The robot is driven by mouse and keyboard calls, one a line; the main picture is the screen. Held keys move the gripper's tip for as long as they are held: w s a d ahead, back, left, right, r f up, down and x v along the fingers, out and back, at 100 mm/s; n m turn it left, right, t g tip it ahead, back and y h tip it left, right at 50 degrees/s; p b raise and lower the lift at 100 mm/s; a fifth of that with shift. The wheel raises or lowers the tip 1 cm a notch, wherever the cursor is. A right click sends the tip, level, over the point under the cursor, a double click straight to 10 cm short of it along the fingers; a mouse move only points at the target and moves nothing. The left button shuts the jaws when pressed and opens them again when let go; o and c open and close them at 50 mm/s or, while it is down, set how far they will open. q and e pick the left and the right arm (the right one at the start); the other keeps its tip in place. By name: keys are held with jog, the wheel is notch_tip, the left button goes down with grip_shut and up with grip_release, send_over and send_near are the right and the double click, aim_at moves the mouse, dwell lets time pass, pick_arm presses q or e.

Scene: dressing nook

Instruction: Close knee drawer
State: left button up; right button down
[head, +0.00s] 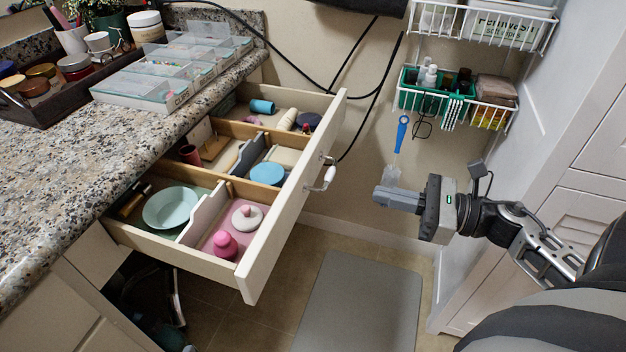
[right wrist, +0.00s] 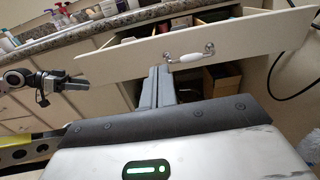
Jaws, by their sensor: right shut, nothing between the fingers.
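The knee drawer (head: 290,208) is pulled well out from under the granite counter, its divided inside in plain view. Its white handle (head: 328,178) is on the outer face of the front. My right gripper (head: 382,197) is shut and empty, to the right of the handle and apart from it. In the right wrist view, its fingers (right wrist: 158,84) point toward the drawer front (right wrist: 120,62), with the handle (right wrist: 188,53) just above and right of the tips. My left gripper (right wrist: 78,84) shows at the left of that view, too small to tell its jaws.
The drawer holds a teal bowl (head: 171,208), a pink bottle (head: 224,245) and other small items. Clear organizer boxes (head: 150,88) and a dark tray stand on the counter (head: 60,165). A grey mat (head: 360,305) lies on the floor. Wire baskets (head: 458,105) hang on the wall; black cables hang behind the drawer.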

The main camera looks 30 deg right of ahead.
aim_at(302, 176)
jog(key=x, duration=1.2)
jog(key=shift+w+a, duration=0.1)
jog(key=shift+w, duration=0.1)
jog(key=shift+w, duration=0.1)
